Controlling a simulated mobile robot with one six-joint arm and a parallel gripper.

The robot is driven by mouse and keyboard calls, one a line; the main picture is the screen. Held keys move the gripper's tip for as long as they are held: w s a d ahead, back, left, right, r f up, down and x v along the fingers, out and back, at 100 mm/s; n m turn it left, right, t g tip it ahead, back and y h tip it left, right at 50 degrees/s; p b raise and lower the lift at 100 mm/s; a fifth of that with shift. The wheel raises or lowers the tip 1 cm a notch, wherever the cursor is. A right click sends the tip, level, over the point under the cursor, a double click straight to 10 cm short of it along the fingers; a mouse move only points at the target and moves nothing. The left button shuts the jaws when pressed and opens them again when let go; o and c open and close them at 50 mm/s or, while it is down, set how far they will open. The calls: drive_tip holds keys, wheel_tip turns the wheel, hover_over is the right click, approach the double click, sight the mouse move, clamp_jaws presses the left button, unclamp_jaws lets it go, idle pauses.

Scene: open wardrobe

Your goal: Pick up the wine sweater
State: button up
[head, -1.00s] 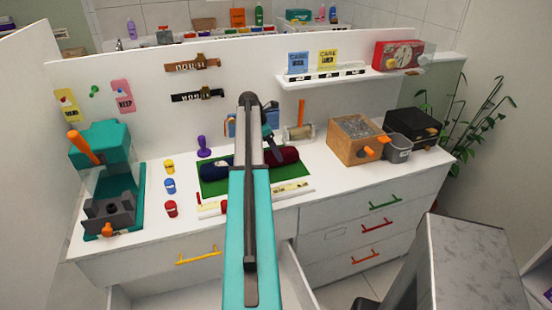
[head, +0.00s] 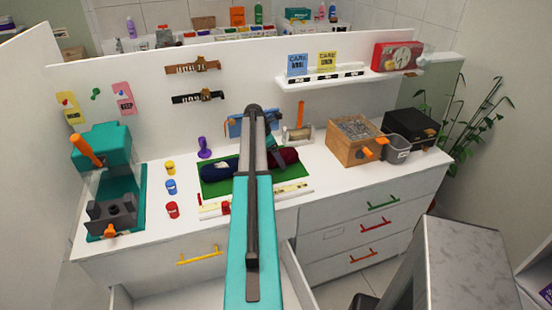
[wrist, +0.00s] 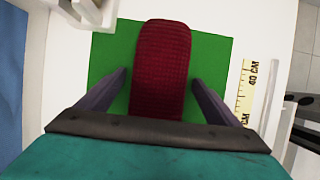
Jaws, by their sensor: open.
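The wine sweater is a rolled dark-red ribbed knit bundle (head: 289,155) on the right part of a green mat (head: 212,187) on the white counter. In the wrist view the wine sweater (wrist: 160,55) lies lengthwise between my two dark fingers, with green mat showing on both sides. My gripper (wrist: 161,80) is open, one finger on each side of the roll, with gaps to it. The near end of the roll is hidden by my gripper body. In the head view my arm covers part of the mat and my gripper is mostly hidden behind it.
A navy rolled knit (head: 219,170) lies on the mat's left. A yellow ruler (head: 290,189) runs along the front. A lint roller with an orange handle (head: 299,130) and a wooden box (head: 355,142) stand to the right. Small coloured jars stand left. A drawer below is open.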

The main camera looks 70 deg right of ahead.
drive_tip(key=shift+s+f, duration=0.1)
drive_tip(key=shift+f, duration=0.15)
drive_tip(key=shift+c, duration=0.2)
drive_tip(key=c, duration=1.2)
drive_tip(key=shift+r, duration=0.15)
drive_tip(key=shift+r+b, duration=0.9)
drive_tip(key=shift+r, duration=0.55)
drive_tip(key=shift+s+a+r, duration=0.15)
drive_tip(key=shift+s+a, duration=0.05)
drive_tip(key=s+a+b, duration=0.1)
drive_tip(key=s+a, duration=0.2)
drive_tip(key=s+a+r+b, duration=0.1)
drive_tip(key=s+a+b, duration=0.1)
drive_tip(key=s+a, duration=0.2)
drive_tip(key=s+a+b, duration=0.1)
drive_tip(key=s+a, duration=0.2)
drive_tip(key=s, duration=0.1)
drive_tip(key=shift+a+r, duration=0.3)
drive_tip(key=shift+a, duration=0.05)
